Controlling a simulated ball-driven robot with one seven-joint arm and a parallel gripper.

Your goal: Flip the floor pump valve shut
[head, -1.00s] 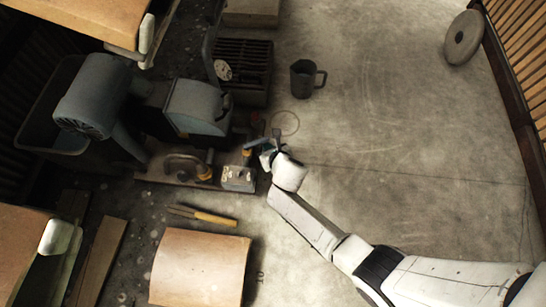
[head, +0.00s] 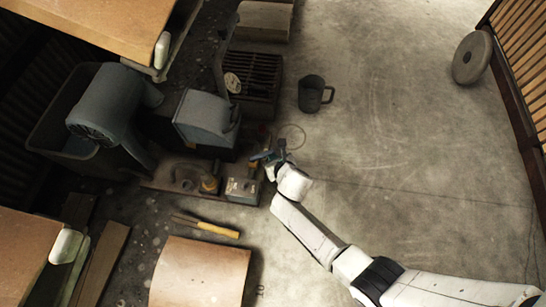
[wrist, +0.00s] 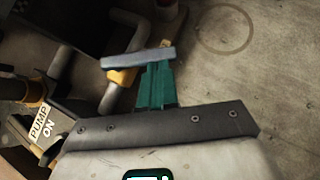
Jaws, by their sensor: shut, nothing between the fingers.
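My gripper (head: 268,157) is shut and empty, low beside the pump's pipework, just right of and above the labelled box in the head view. In the wrist view its green fingers (wrist: 155,82) point away from me, with a grey bar across their end. A yellow part (wrist: 121,78), seemingly the valve handle, shows just behind and left of the bar. It is partly covered, so I cannot tell its angle or whether it is touched. A grey pipe (wrist: 112,95) runs below it. The labelled box (head: 242,190) shows a PUMP ON label (wrist: 42,123) in the wrist view.
The pump's grey motor (head: 103,103) and housing (head: 206,119) stand left of my gripper. A yellow-handled tool (head: 217,230) lies nearer. The concrete floor to the right is largely clear.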

